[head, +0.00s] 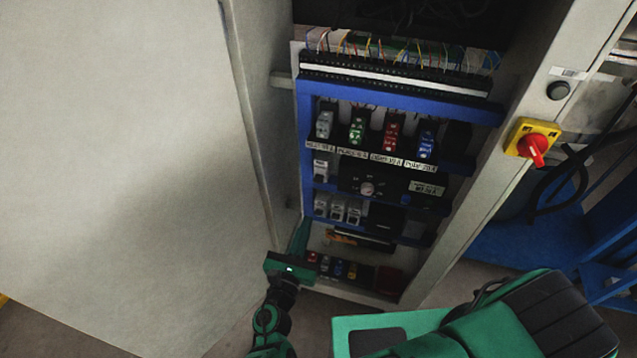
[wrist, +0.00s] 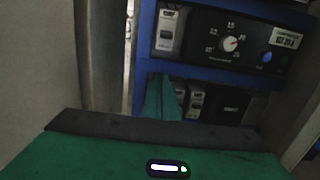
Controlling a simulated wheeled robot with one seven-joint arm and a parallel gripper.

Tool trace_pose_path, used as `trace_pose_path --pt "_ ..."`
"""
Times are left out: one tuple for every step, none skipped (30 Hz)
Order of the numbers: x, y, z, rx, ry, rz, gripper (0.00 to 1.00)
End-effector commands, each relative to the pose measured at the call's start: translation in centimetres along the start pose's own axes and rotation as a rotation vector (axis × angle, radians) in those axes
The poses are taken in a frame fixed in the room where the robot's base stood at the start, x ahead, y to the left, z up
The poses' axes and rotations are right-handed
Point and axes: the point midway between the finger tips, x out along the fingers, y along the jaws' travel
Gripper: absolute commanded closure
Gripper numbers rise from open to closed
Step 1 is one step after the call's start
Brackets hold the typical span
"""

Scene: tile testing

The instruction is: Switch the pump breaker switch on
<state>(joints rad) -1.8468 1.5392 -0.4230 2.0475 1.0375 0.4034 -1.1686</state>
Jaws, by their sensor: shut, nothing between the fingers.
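In the head view, a row of breakers runs across the upper part of the open cabinet: grey, green, red and blue from left to right. The label under the blue breaker (head: 427,143) seems to read PUMP, but the print is small and blurred; its lever position is unclear. My gripper (head: 303,224) is low at the cabinet's left side, well below and left of that row. In the wrist view, my gripper's green fingers (wrist: 162,96) are together and empty, in front of the lower grey switches (wrist: 196,101), which they partly hide. The upper row is out of the wrist view.
A dial panel (head: 365,188) sits below the row; its dial (wrist: 229,44) also shows in the wrist view. The open cabinet door (head: 130,150) stands close on the left. A red-and-yellow rotary switch (head: 532,143) is on the right frame. Wires (head: 400,50) run above.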

Motion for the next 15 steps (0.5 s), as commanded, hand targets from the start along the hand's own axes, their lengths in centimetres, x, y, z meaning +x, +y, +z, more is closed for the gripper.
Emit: trace_pose_path --pt "-0.2 0.0 -0.1 -0.004 -0.003 0.008 1.0" --pt "-0.1 -0.1 -0.1 -0.004 -0.003 0.006 1.0" --pt "0.0 -0.3 -0.1 -0.004 -0.003 0.003 1.0" --pt "0.1 -0.5 -0.1 -0.004 -0.003 0.0 1.0" --pt "0.2 -0.6 -0.1 -0.005 -0.003 -0.003 1.0" --pt "0.3 -0.7 -0.1 -0.005 -0.003 -0.006 1.0" --pt "0.4 -0.8 -0.1 -0.005 -0.003 -0.007 1.0" --pt "0.5 -0.9 -0.1 -0.005 -0.003 -0.009 1.0" --pt "0.6 -1.0 -0.1 -0.005 -0.003 -0.011 1.0" --pt "0.7 -1.0 -0.1 -0.005 -0.003 -0.013 1.0" --pt "0.9 -1.1 -0.1 -0.005 -0.004 -0.014 1.0" --pt "1.2 -1.1 -0.1 -0.005 -0.004 -0.016 1.0" --pt "1.5 -1.2 -0.1 -0.005 -0.004 -0.018 1.0" --pt "1.8 -1.2 -0.1 -0.005 -0.004 -0.019 1.0" --pt "2.3 -1.2 -0.1 -0.005 -0.004 -0.02 1.0"
